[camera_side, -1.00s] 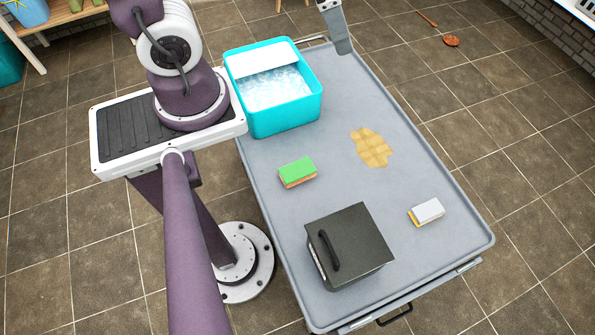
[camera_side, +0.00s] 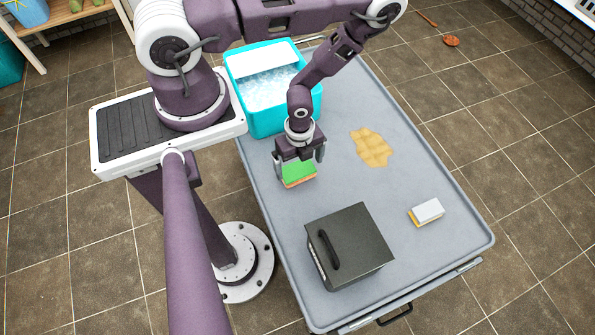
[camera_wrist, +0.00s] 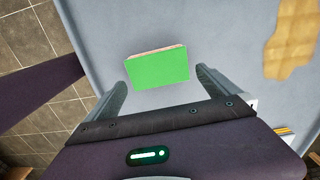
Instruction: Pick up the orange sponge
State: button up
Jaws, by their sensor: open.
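The orange sponge (camera_side: 299,182) has a green top face and an orange lower part. It lies flat on the grey cart top, and in the wrist view the sponge (camera_wrist: 158,69) shows mostly its green face, with a thin orange-brown edge. My gripper (camera_side: 299,162) is open just above it, its fingers pointing down on either side, and partly hides it in the side view. In the wrist view the sponge lies between and slightly beyond the fingertips of my gripper (camera_wrist: 160,78), with gaps at both sides. I cannot tell the exact height of the fingers.
A turquoise tub of foamy water (camera_side: 314,101) stands behind my gripper. A dark box with a handle (camera_side: 358,245) stands in front of the sponge. A tan stain (camera_side: 371,148) marks the grey cart top (camera_side: 400,175).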

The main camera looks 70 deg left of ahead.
aim_at(298, 169)
jog(key=f, duration=0.4)
jog(key=shift+s+a+f, duration=0.1)
jog(key=shift+a+f, duration=0.15)
jog(key=shift+a, duration=0.1)
jog(key=c, duration=1.1)
jog(key=shift+o, duration=0.2)
notch_tip(298, 169, up, 10)
jog(key=shift+r, duration=0.1)
jog(key=o, duration=0.6)
jog(key=c, duration=0.5)
